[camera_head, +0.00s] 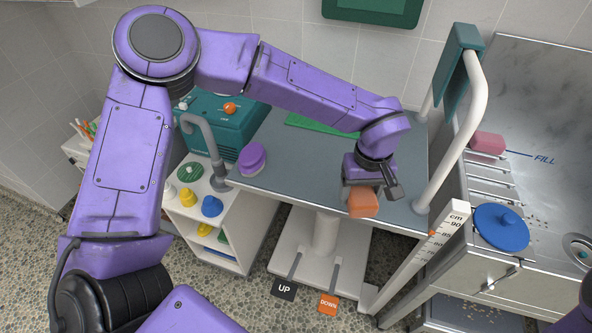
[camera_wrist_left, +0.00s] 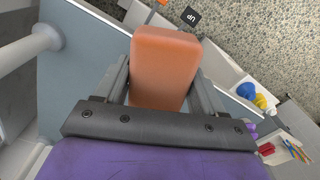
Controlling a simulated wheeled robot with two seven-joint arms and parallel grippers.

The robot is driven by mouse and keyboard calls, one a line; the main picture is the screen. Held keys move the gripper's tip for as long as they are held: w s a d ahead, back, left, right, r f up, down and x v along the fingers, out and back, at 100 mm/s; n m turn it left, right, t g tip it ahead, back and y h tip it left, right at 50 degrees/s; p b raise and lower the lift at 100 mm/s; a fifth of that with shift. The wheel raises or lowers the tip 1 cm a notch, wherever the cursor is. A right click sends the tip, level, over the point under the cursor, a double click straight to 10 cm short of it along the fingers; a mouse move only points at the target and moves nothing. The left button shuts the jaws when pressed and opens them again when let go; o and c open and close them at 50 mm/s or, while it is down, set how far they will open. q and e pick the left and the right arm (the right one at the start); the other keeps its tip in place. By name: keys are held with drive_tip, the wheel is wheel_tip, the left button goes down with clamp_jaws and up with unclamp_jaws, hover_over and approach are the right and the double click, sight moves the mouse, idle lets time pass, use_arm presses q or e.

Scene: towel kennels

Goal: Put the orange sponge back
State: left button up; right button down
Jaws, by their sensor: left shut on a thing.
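The orange sponge (camera_head: 363,203) is a small block held in my left gripper (camera_head: 372,196) over the near right part of the grey table top. In the left wrist view the orange sponge (camera_wrist_left: 163,62) sits between the two fingers of my left gripper (camera_wrist_left: 162,88), which are shut on it. I cannot tell whether the sponge touches the table. A pink sponge (camera_head: 487,143) lies on the ribbed ledge of the steel sink unit (camera_head: 545,95) at the right. Only a purple piece of my right arm shows at the lower right corner; its gripper is not seen.
The grey table (camera_head: 300,160) carries a purple round object (camera_head: 252,158) and a green mat (camera_head: 310,123). A white rail (camera_head: 463,140) and a height ruler (camera_head: 435,245) stand between table and sink. A blue lid (camera_head: 501,228) lies on the sink unit. A white shelf (camera_head: 225,225) stands left.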

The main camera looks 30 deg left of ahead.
use_arm(q)
drive_tip(key=a+n, duration=0.1)
drive_tip(key=n, duration=0.1)
drive_tip(key=r+n, duration=0.1)
drive_tip(key=n, duration=0.2)
drive_tip(key=s+a+n, duration=0.1)
drive_tip(key=n, duration=0.1)
drive_tip(key=shift+a+r, duration=0.35)
drive_tip(key=shift+r, duration=0.05)
drive_tip(key=a+r+n, duration=0.2)
drive_tip(key=a+n, duration=0.1)
drive_tip(key=n, duration=0.8)
drive_tip(key=n+p, duration=0.4)
drive_tip(key=n, duration=1.4)
hover_over(288, 174)
wheel_tip(288, 174, down, 7)
drive_tip(key=shift+d+f, duration=0.15)
wheel_tip(288, 174, down, 3)
drive_tip(key=shift+f+p, duration=0.2)
drive_tip(key=shift+p, duration=0.6)
drive_tip(key=shift+f, duration=0.1)
